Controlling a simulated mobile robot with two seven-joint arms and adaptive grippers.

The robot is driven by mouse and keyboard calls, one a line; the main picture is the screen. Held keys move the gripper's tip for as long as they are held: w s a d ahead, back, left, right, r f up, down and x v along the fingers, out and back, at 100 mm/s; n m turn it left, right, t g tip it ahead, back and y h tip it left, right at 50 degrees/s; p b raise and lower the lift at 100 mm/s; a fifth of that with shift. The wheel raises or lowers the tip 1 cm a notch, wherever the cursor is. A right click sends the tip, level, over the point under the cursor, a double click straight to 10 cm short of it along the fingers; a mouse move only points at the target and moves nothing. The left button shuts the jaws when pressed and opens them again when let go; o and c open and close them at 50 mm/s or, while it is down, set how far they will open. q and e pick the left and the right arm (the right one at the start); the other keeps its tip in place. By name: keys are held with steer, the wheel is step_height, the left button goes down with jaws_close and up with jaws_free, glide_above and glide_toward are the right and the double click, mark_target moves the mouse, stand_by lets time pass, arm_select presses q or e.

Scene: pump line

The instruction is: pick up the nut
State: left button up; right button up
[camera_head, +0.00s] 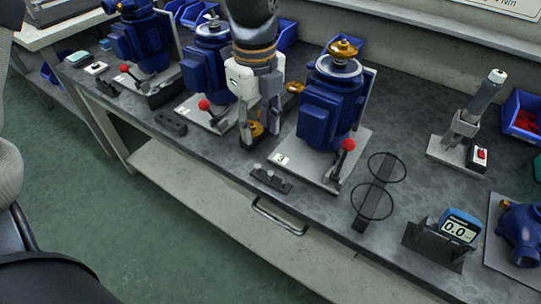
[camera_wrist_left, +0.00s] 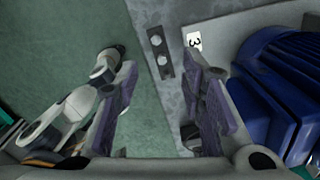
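My right gripper is not in view.
A blue pump (camera_head: 328,112) on a plate marked 3, with a red-knobbed lever (camera_head: 347,146), stands right of the gripper. Another blue pump (camera_head: 203,73) stands left. Black rings (camera_head: 373,203), a gauge (camera_head: 459,227) and a grey stand (camera_head: 462,132) are farther right.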

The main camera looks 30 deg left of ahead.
mark_target(257, 165)
arm_select(q)
steer(key=f, duration=0.6)
steer(key=f+b, duration=0.1)
steer(key=f, duration=0.2)
steer(key=shift+s+a+f, duration=0.25)
steer(key=shift+s, duration=0.05)
steer(key=shift+w+f, duration=0.1)
steer(key=shift+f, duration=0.25)
jaws_close()
